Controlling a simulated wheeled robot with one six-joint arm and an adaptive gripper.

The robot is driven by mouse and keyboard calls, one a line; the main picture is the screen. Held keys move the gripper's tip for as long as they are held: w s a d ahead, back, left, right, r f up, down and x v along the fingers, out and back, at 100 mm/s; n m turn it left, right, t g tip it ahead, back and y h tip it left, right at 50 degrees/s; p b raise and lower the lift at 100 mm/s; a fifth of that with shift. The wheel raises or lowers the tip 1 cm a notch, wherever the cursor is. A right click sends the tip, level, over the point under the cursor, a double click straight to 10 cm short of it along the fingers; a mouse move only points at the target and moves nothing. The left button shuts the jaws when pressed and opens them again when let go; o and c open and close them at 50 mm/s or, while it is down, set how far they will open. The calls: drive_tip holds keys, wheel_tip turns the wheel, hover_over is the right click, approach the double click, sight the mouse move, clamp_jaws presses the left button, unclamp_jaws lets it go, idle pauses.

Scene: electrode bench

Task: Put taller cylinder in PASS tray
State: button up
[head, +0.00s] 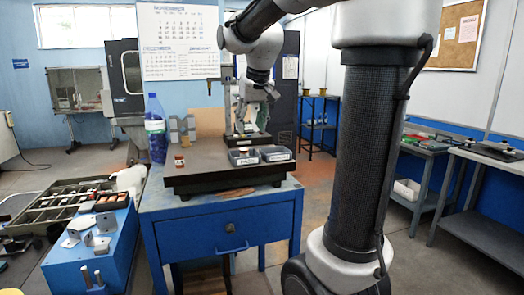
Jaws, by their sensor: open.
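A small copper-and-white cylinder (179,161) stands on the dark plate (200,180) near its left front. I cannot tell whether it is one piece or more, and no second cylinder shows clearly to compare heights. Two small grey trays sit at the plate's right front, a left tray (243,157) and a right tray (275,153). Their front labels are too small to read surely, so I cannot tell which is PASS. My gripper (268,97) is open above the back right of the plate, well above the trays and apart from the cylinder.
A blue bottle (156,130) stands at the plate's left edge, with grey blocks (182,130) beside it. A stand-like instrument (246,138) is at the plate's back, below my gripper. The plate's front middle is clear. A blue box (92,250) with metal parts stands left.

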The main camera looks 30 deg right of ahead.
drive_tip(key=s+a+f, duration=0.1)
drive_tip(key=s+f, duration=0.2)
drive_tip(key=s, duration=0.4)
drive_tip(key=s+a+f+n, duration=0.1)
drive_tip(key=s+a+f, duration=0.1)
drive_tip(key=s, duration=0.6)
drive_tip(key=s+a+f+n, duration=0.1)
drive_tip(key=s+f, duration=0.3)
drive_tip(key=s, duration=0.4)
drive_tip(key=shift+s+a+f+y, duration=0.2)
drive_tip(key=shift+a+f+y, duration=0.2)
drive_tip(key=shift+a, duration=0.25)
